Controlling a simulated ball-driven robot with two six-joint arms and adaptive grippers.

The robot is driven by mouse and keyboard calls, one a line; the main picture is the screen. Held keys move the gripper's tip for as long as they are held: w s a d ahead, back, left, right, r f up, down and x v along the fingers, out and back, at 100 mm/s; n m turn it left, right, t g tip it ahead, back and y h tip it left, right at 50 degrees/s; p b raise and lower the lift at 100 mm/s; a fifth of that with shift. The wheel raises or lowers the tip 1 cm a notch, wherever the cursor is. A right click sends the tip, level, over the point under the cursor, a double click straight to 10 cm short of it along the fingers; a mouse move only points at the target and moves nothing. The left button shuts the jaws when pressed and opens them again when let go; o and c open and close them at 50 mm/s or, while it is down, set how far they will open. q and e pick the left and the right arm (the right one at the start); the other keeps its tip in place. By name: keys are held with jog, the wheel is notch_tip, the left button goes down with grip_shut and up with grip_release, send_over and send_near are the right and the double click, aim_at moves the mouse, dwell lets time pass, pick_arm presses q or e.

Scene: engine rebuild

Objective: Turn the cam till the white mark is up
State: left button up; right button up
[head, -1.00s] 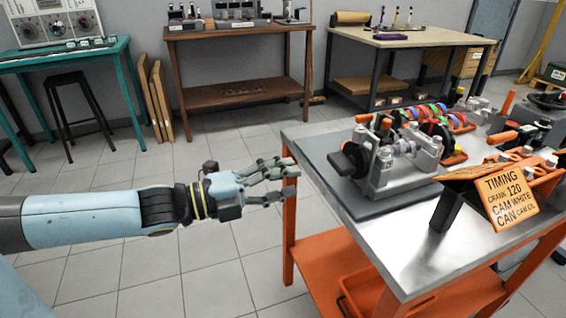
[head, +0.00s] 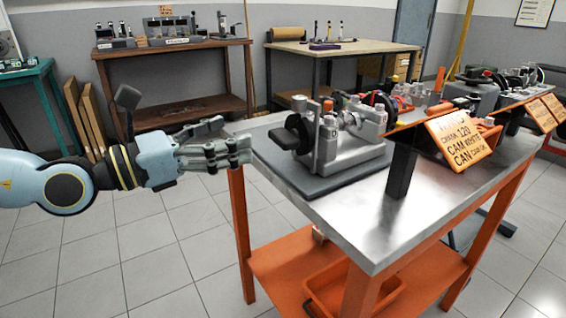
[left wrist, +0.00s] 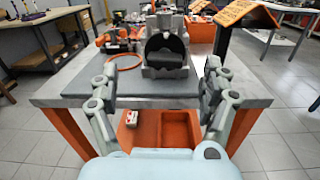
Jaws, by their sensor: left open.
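The grey metal engine fixture (head: 345,150) stands on a dark mat on the steel-topped table. A black knob-like part (head: 288,140) sticks out at its left end. In the left wrist view, the fixture (left wrist: 147,68) stands ahead with a dark round face (left wrist: 164,46) towards me. No white mark can be made out on it. My left gripper (head: 236,138) is open and empty at the table's left edge, apart from the fixture. In the left wrist view its fingers (left wrist: 158,88) spread wide on either side. My right gripper is not in view.
An orange timing sign (head: 458,140) on a dark post stands at the table's front right. The table's bare steel top (head: 365,215) is clear in front. An orange bin (head: 350,292) sits on the lower shelf. An orange ring (left wrist: 123,61) lies left of the fixture.

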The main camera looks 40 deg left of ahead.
aim_at(275, 139)
pick_arm(q)
jog(key=shift+g, duration=0.4)
jog(key=w+d+b, duration=0.1)
jog(key=w, duration=0.1)
jog(key=w+d+f+b, duration=0.1)
jog(key=w, duration=0.2)
jog(key=w+d+f+b, duration=0.1)
jog(key=w+d+b, duration=0.1)
jog(key=w, duration=0.1)
jog(key=shift+w+f, duration=0.2)
jog(key=shift+w+d+m, duration=0.25)
jog(key=shift+w+m, duration=0.05)
jog(key=shift+w, duration=0.3)
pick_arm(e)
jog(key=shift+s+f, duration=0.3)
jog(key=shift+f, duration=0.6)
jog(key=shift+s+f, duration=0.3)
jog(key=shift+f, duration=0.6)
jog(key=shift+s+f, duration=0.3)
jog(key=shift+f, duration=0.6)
pick_arm(q)
jog(key=shift+c, duration=0.3)
jog(key=c, duration=1.1)
jog(key=shift+n, duration=0.6)
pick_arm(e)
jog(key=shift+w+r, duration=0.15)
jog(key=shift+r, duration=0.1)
pick_arm(q)
jog(key=o, duration=1.2)
jog(key=shift+c, duration=0.2)
